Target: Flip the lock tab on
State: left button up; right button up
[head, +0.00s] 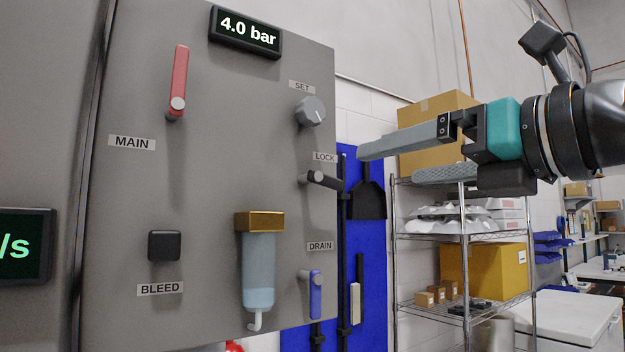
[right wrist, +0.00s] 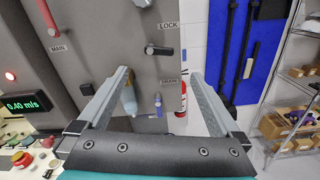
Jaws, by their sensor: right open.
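The lock tab (head: 321,179) is a short dark lever under the LOCK label (head: 325,157) near the panel's right edge. It points right, tilted slightly down, from its pivot. In the right wrist view the lock tab (right wrist: 159,50) lies roughly level, just beyond the fingertips. My right gripper (head: 388,164) is open and empty, to the right of the lock tab and apart from it. In the right wrist view its two fingers (right wrist: 160,75) spread to either side of the tab. My left gripper is not in view.
The grey panel (head: 205,190) also carries a red MAIN lever (head: 178,85), a SET knob (head: 311,111), a black BLEED button (head: 164,246), a gold-topped filter bowl (head: 259,270) and a blue DRAIN lever (head: 315,295). A wire shelf (head: 465,235) with boxes stands behind my right gripper.

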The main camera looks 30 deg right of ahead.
send_near(329, 176)
jog(key=w+p, duration=0.1)
jog(key=w, duration=0.2)
jog(key=w+p, duration=0.1)
jog(key=w, duration=0.2)
jog(key=w+p, duration=0.1)
jog(key=w, duration=0.2)
jog(key=shift+w+a+f, duration=0.15)
jog(key=shift+w+a, duration=0.1)
jog(key=shift+a, duration=0.15)
jog(key=shift+w, duration=0.6)
jog(key=shift+f, duration=0.1)
jog(key=shift+c, duration=0.5)
jog(key=c, duration=1.1)
jog(key=shift+r+n, duration=0.25)
jog(key=shift+n, duration=0.95)
jog(key=shift+c, duration=0.2)
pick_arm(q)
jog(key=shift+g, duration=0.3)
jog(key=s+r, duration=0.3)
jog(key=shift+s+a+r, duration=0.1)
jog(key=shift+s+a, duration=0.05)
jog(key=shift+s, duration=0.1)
